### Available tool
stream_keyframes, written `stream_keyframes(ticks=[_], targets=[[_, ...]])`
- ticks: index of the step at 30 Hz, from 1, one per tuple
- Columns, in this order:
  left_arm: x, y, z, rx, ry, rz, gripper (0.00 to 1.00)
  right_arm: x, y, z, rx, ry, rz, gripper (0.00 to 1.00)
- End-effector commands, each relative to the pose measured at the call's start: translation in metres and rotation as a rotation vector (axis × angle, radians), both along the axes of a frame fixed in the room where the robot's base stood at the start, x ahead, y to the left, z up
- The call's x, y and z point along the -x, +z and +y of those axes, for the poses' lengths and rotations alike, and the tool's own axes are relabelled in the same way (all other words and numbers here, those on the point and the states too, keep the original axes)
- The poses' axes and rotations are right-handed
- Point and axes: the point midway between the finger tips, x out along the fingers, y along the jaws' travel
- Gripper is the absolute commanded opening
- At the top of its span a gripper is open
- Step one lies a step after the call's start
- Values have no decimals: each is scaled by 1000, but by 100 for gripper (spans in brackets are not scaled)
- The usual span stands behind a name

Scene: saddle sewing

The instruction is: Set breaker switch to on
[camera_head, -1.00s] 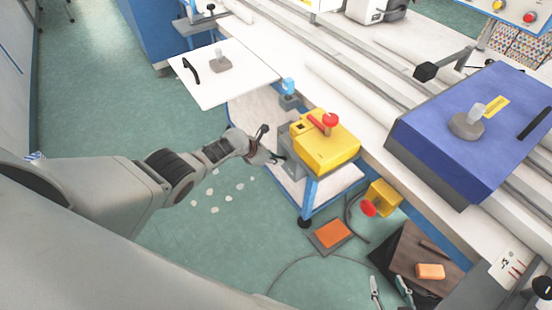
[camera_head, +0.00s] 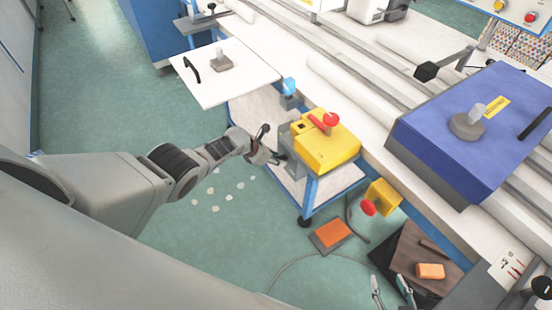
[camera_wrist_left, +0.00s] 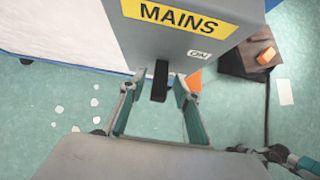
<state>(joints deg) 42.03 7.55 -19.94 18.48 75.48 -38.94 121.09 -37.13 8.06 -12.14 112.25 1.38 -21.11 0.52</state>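The breaker is a grey box (camera_wrist_left: 178,32) with a yellow "MAINS" label and a small "ON" label, seen from close by in the left wrist view. In the head view its grey casing (camera_head: 291,167) shows beside the yellow box. A black switch lever (camera_wrist_left: 160,88) sticks out below the label, left of "ON". My left gripper (camera_wrist_left: 158,80) is open, one finger on each side of the lever, with visible gaps. It also shows in the head view (camera_head: 274,144). My right gripper (camera_head: 389,281) is open and empty at the bottom right, far from the breaker.
The yellow box (camera_head: 326,148) with a red handle stands on a blue-framed cart. A yellow box with a red button (camera_head: 383,196) hangs nearby. An orange pad (camera_head: 332,234) lies below. A long white bench and a blue case (camera_head: 470,120) fill the right.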

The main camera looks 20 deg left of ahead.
Motion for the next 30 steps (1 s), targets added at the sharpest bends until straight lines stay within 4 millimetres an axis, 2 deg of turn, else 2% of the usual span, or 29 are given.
stream_keyframes(ticks=[13, 22, 30], targets=[[1, 13, 15, -7, 6, -11, 32, 0, 1, 0, -2, 0, -3, 40], [17, 23, 11, -2, -4, 0, 32, 0, 1, 1, -2, 0, -3, 40], [30, 46, 22, 0, -1, -3, 32, -1, 2, 1, -3, -1, -2, 40]])
